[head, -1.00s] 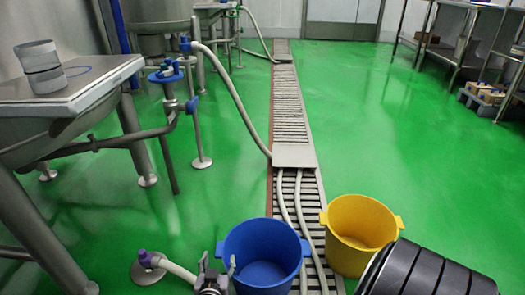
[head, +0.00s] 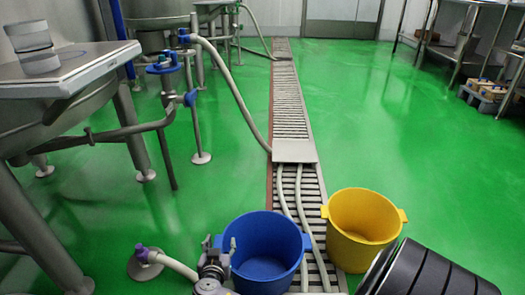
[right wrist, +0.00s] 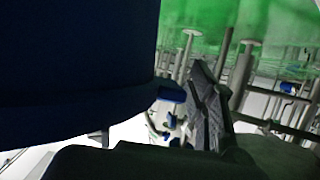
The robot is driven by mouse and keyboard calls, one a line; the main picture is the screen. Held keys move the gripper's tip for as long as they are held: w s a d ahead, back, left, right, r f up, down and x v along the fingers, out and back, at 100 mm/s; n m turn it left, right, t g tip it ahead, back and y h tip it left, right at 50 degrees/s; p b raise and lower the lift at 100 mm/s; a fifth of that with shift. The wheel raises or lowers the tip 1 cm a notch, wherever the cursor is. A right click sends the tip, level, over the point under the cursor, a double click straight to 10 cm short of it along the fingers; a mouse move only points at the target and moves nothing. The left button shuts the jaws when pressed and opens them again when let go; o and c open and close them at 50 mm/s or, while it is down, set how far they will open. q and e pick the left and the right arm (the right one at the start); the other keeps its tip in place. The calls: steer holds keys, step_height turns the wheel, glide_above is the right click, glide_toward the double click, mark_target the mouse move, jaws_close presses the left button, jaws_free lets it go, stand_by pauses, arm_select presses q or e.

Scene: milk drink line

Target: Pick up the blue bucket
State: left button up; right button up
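The blue bucket (head: 266,262) stands upright on the floor at the bottom centre of the head view, beside the drain grate. Its dark wall (right wrist: 75,60) fills the left of the right wrist view, with a blue side tab (right wrist: 171,94) at its edge. My right gripper (head: 218,246) is at the bucket's left side, its fingers apart on either side of the left tab. One grey finger (right wrist: 210,105) shows in the right wrist view; the bucket hides the other. Contact cannot be told. My left gripper is not in view.
A yellow bucket (head: 362,228) stands close on the right. Pale hoses (head: 299,205) run along the drain grate (head: 290,110). A purple-capped hose fitting (head: 145,258) lies left of my right gripper. Steel tanks and legs stand on the left. Green floor is clear at centre right.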

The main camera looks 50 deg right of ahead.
jaws_close()
stand_by(0.4)
stand_by(0.4)
